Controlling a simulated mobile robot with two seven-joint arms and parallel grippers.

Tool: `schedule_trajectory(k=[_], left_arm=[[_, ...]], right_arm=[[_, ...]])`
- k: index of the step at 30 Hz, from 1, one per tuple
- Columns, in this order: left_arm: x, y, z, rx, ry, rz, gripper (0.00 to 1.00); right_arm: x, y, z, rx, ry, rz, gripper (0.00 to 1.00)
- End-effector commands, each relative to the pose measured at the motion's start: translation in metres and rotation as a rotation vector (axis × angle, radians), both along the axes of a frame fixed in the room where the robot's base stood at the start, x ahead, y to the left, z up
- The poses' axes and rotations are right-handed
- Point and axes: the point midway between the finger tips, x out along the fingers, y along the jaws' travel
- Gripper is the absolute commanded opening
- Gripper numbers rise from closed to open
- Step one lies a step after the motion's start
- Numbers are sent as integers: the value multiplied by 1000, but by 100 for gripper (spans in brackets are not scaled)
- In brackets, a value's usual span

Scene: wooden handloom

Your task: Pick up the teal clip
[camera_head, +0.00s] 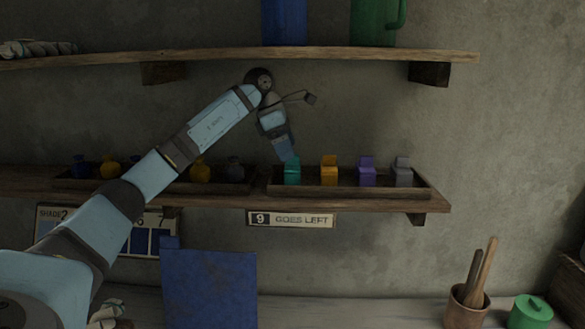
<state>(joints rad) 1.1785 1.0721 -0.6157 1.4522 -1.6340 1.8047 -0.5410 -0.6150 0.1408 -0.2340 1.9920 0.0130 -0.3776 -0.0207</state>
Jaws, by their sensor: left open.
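The teal clip (292,175) stands at the left end of the right-hand wooden tray (350,194) on the lower shelf. My left gripper (288,154) points down from above at the top of the teal clip. It is open; its fingers overlap or nearly meet the clip's top in this view, and I cannot tell whether they touch it. My right gripper is not in view.
An orange clip (328,172), a purple clip (367,172) and a grey clip (403,172) stand right of the teal one. The upper shelf (330,56) runs above my arm. A left tray (235,187) holds several small coloured items. A blue panel (208,290) stands below.

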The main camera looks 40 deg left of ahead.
Motion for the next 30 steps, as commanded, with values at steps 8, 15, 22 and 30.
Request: schedule_trajectory(k=[8, 15, 22, 30], left_arm=[[10, -12, -41, 1, 4, 0, 100], [11, -12, -44, 0, 2, 1, 100], [11, -12, -43, 0, 2, 1, 60], [11, -12, -42, 0, 2, 1, 59]], right_arm=[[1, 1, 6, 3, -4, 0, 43], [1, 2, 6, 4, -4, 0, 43], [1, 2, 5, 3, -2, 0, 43], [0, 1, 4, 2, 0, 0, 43]])
